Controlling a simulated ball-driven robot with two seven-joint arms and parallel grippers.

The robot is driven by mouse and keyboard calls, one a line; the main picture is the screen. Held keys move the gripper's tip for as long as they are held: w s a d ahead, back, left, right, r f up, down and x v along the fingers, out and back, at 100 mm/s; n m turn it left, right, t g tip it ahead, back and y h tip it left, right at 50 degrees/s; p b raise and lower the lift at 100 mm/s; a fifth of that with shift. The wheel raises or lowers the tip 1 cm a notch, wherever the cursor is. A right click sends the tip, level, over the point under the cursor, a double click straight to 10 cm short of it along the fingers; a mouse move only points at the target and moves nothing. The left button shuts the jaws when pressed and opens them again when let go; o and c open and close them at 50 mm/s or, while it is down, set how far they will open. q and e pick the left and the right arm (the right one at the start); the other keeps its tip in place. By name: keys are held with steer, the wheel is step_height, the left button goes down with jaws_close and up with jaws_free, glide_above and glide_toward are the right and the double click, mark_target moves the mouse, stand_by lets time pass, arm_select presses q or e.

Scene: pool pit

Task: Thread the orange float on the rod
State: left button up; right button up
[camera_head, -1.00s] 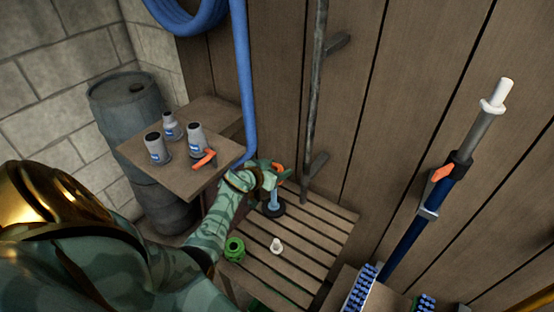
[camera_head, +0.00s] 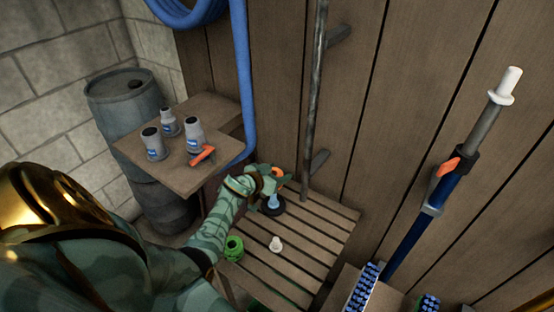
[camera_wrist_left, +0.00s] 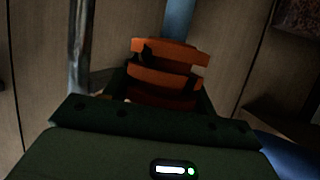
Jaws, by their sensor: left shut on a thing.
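My left gripper (camera_head: 272,180) is shut on the orange float (camera_head: 279,172), close above a short light-blue rod (camera_head: 273,201). The rod stands upright on a round dark base (camera_head: 277,210) on the slatted bench (camera_head: 322,232). The gripper hides the rod's top, so I cannot tell whether the float is around it. In the left wrist view the orange float (camera_wrist_left: 165,75) sits between the fingers, with a blue upright piece (camera_wrist_left: 180,18) behind it. My right gripper is not in view.
A green ring-shaped item (camera_head: 234,247) and a small white piece (camera_head: 275,244) stand on the bench. A side shelf (camera_head: 195,175) holds several grey bottles and an orange item (camera_head: 202,156). A grey pipe (camera_head: 315,100) stands behind. A blue pole (camera_head: 412,235) leans at right.

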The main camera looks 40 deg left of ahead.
arm_select(q)
steer(key=shift+f+b, duration=0.65)
steer(key=shift+f, duration=0.4)
steer(key=shift+f, duration=0.15)
steer(key=shift+f, duration=0.15)
steer(key=shift+f+b, duration=1.6)
steer(key=shift+f, duration=0.45)
steer(key=shift+f, duration=0.1)
steer(key=shift+f+b, duration=0.9)
steer(key=shift+f, duration=0.5)
